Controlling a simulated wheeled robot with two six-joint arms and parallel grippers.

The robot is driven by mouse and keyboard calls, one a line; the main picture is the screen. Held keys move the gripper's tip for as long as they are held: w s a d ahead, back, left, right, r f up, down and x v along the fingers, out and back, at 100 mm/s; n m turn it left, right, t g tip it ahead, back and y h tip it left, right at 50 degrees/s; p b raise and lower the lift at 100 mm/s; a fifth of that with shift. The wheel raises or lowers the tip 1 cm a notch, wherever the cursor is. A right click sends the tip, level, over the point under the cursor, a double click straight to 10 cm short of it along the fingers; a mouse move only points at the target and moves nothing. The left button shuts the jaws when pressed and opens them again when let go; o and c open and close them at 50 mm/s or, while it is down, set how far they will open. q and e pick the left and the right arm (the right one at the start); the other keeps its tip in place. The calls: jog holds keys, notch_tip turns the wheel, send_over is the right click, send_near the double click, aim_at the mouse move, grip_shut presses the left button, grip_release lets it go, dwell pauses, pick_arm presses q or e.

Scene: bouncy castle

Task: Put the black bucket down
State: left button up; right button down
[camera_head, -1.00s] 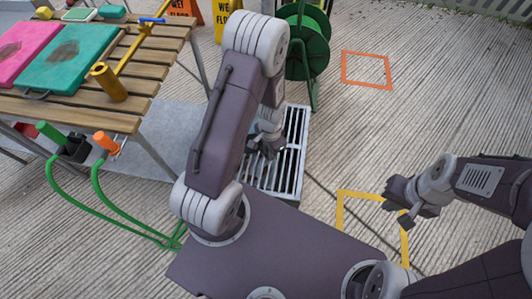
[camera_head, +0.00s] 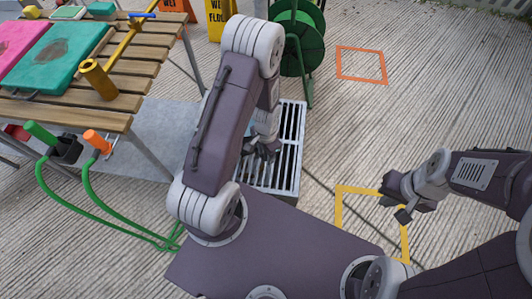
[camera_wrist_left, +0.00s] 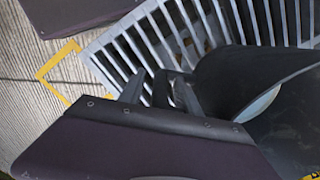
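The black bucket (camera_wrist_left: 243,80) is at the right of the left wrist view, cut off by the frame edge, with its wide mouth partly showing. My left gripper (camera_wrist_left: 160,92) is right beside its wall. In the head view the left gripper (camera_head: 262,152) hangs over the metal floor grate (camera_head: 285,175). The bucket does not show there and is probably behind my left arm. My right gripper (camera_head: 394,207) is open and empty above the yellow floor square (camera_head: 371,191).
A slatted wooden table (camera_head: 150,65) at the left carries pink and teal boards and a yellow tool. Green hoses (camera_head: 85,205) trail beneath it. A green hose reel (camera_head: 300,45) and wet-floor signs (camera_head: 221,14) stand behind. The orange floor square (camera_head: 361,65) is empty.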

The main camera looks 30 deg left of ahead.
pick_arm(q)
notch_tip(320, 180, up, 12)
jog(key=p, duration=0.5)
jog(key=shift+r, duration=0.1)
jog(key=s+d+r+n+t, duration=0.1)
jog(key=s+r+n, duration=0.4)
jog(key=r, duration=0.5)
jog(key=shift+s+d+n, duration=0.4)
jog(key=shift+s+d, duration=0.25)
jog(key=shift+d, duration=0.15)
jog(key=shift+r, duration=0.15)
notch_tip(320, 180, up, 18)
jog(key=p, duration=1.8)
jog(key=shift+s, duration=0.1)
